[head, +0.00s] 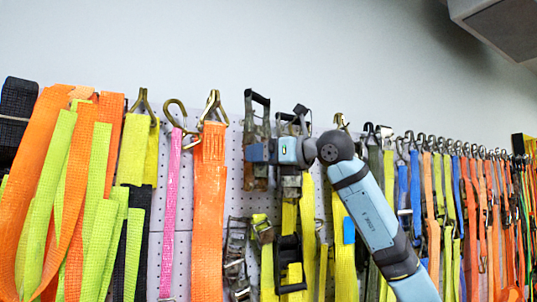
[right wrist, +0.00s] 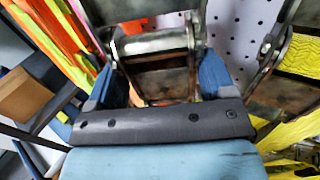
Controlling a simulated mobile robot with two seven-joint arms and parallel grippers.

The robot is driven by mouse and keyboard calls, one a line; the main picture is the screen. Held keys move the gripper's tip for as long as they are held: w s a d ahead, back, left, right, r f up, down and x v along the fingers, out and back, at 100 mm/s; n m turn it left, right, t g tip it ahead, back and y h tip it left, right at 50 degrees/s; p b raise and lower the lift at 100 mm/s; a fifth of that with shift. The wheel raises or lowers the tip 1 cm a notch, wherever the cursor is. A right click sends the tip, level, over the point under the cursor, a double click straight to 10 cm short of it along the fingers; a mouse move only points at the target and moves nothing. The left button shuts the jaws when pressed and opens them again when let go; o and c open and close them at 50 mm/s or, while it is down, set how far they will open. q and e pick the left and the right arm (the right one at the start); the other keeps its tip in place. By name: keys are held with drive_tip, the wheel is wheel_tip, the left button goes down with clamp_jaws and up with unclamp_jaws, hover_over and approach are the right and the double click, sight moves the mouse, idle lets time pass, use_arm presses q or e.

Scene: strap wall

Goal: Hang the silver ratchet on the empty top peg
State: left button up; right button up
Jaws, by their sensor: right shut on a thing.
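The silver ratchet (head: 257,112) is a worn metal frame with a dark handle at its top, upright in front of the white pegboard. My right gripper (head: 258,152) is shut on it near its middle. In the right wrist view, blue fingertips (right wrist: 163,80) sit on both sides of the ratchet's metal body and roller (right wrist: 155,43). The top peg is hidden, and I cannot tell whether the ratchet touches a peg. My left gripper is not in view.
Another ratchet (head: 289,188) with yellow webbing hangs close on the right, partly behind my gripper. An orange strap (head: 209,190) on a hook hangs to the left. Lower ratchets (head: 235,258) hang below. The pegboard (head: 235,170) shows bare between them.

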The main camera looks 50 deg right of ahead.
drive_tip(key=shift+w+d, duration=0.15)
drive_tip(key=shift+w, duration=0.35)
drive_tip(key=shift+w+d+p, duration=0.3)
drive_tip(key=shift+w, duration=0.5)
drive_tip(key=shift+w+d+f, duration=0.1)
drive_tip(key=shift+w+d, duration=0.05)
drive_tip(key=shift+w, duration=0.3)
drive_tip(key=shift+w+d+f, duration=0.1)
drive_tip(key=shift+w+f, duration=0.15)
drive_tip(key=shift+w, duration=0.1)
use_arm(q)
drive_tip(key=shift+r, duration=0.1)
use_arm(e)
drive_tip(key=shift+w+d+f, duration=0.1)
drive_tip(key=shift+w+f, duration=0.25)
drive_tip(key=shift+f, duration=0.05)
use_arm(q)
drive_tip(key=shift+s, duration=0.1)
